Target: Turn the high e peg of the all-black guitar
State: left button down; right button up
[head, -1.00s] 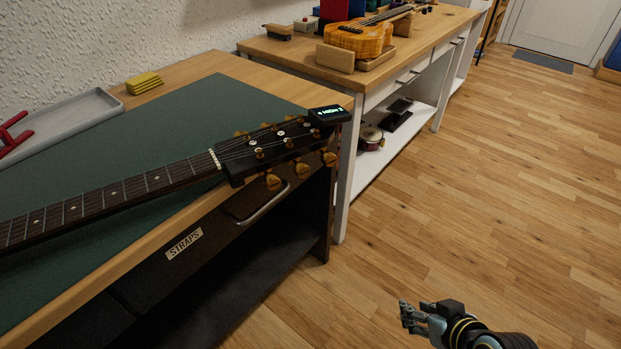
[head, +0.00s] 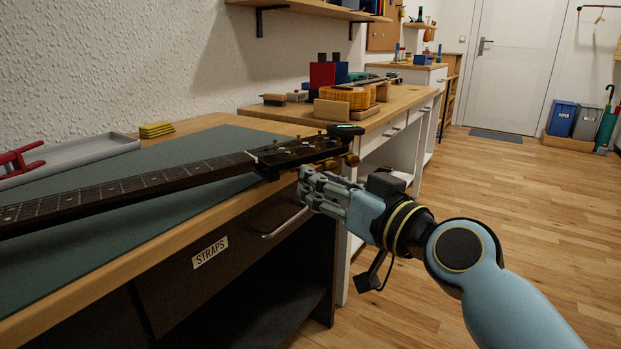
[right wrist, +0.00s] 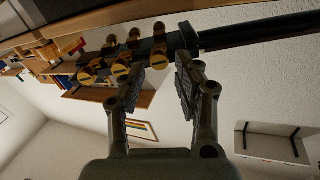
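The black guitar's neck (head: 120,190) and headstock (head: 310,152) point right along the bench, with a clip-on tuner (head: 345,130) at the headstock tip. Gold pegs line both sides of the headstock. My right gripper (head: 304,186) is at the near side of the headstock, by its nut end, and hides part of it. In the right wrist view its two fingers (right wrist: 159,72) are apart, below the headstock (right wrist: 180,40). The gold peg nearest the nut (right wrist: 158,55) shows at the gap between the fingertips. Contact cannot be told. My left gripper is out of view.
The green mat (head: 150,205) covers the bench. A grey tray (head: 95,155) and yellow blocks (head: 156,129) lie at the back left. The STRAPS drawer (head: 240,240) with its handle is below. Another bench (head: 400,100) stands behind. The floor at right is open.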

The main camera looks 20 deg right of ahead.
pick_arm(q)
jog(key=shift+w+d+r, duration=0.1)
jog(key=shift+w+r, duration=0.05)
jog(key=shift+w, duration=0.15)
pick_arm(e)
jog(key=shift+x, duration=1.65)
jog(key=shift+c, duration=0.4)
jog(key=shift+f, duration=0.1)
grip_shut()
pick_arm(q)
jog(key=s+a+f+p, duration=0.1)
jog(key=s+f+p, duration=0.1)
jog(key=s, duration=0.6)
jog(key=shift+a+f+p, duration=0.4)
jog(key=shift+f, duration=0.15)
pick_arm(e)
jog(key=shift+d+m, duration=0.1)
jog(key=shift+m, duration=3.8)
